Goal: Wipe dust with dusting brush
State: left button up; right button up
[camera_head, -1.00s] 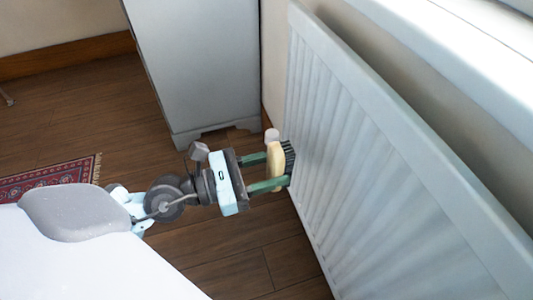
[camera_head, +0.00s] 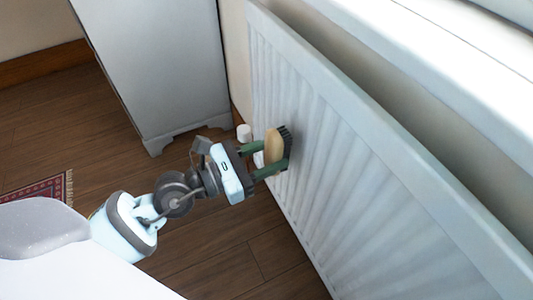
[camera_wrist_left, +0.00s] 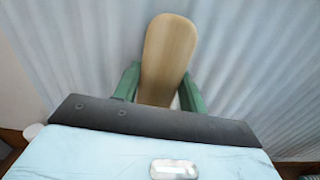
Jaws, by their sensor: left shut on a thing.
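My left gripper (camera_head: 270,158) is shut on the dusting brush (camera_head: 274,147), which has a pale wooden back and dark bristles. In the head view the bristles face the white ribbed radiator (camera_head: 340,180) and look to be at its surface; I cannot tell if they press on it. In the left wrist view the brush (camera_wrist_left: 167,55) stands between the two green fingers (camera_wrist_left: 160,90), its wooden back towards the camera and its bristles hidden. The radiator panel (camera_wrist_left: 255,60) fills the background there. No separate dust patch can be made out. My right gripper is not in view.
A grey cabinet (camera_head: 160,60) stands at the back left, near the radiator's far end. A small white cylinder (camera_head: 243,132), perhaps a valve, is beside the gripper. A white sill (camera_head: 430,60) overhangs the radiator. A red rug (camera_head: 40,190) lies on the wooden floor (camera_head: 215,270) at left.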

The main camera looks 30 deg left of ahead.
aim_at(305, 159)
pick_arm(q)
jog(key=shift+w+d, duration=0.1)
jog(key=shift+w, duration=0.1)
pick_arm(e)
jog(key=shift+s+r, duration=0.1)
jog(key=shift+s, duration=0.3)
pick_arm(q)
jog(key=shift+p+x, duration=0.3)
jog(key=shift+x, duration=0.5)
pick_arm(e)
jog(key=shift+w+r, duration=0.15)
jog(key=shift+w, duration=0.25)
pick_arm(q)
jog(key=shift+s+d, duration=0.1)
jog(key=shift+s, duration=0.05)
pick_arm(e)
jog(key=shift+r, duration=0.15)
